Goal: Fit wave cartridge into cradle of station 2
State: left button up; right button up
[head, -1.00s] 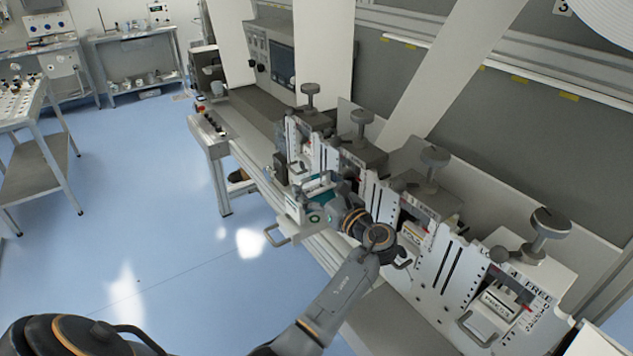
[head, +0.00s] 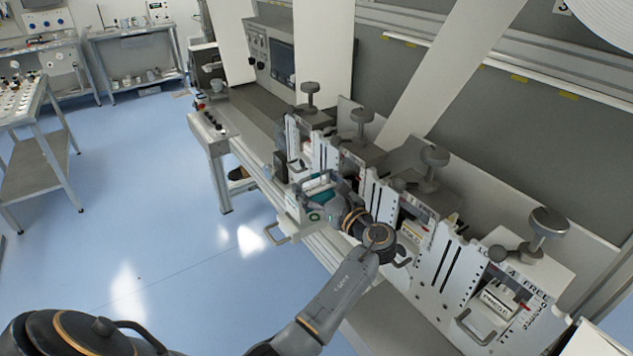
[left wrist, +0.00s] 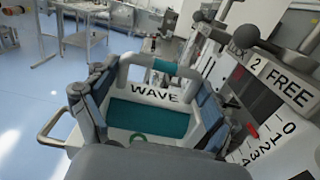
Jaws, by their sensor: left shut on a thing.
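My left gripper (left wrist: 150,88) is shut on the wave cartridge (left wrist: 155,97), a pale frame with a teal body, a bar across its top and the word WAVE. One finger lies on each side of it. In the head view the gripper (head: 333,190) holds the cartridge (head: 316,214) in front of the row of stations. The station 2 panel (left wrist: 277,140), marked "2" and "FREE", stands just to the right of the cartridge, which is apart from that panel's face. The inside of the station 2 cradle is mostly hidden. My right gripper is not in view.
Several stations with dark top knobs (head: 434,157) line the machine bench. The nearest one holds a white labelled cartridge (head: 494,305) with a loop handle.

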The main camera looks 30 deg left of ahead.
aim_at(322, 201)
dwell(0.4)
pick_arm(q)
jog(key=shift+r+p, duration=0.1)
jog(key=shift+p, duration=0.55)
dwell(0.6)
jog(key=shift+f+b, duration=0.9)
jog(key=shift+f, duration=0.85)
jog(key=o, duration=1.6)
jog(key=shift+c, duration=0.2)
jog(key=shift+s+f, duration=0.1)
jog(key=shift+f, duration=0.05)
jog(key=v, duration=0.7)
jog(key=shift+d, duration=0.35)
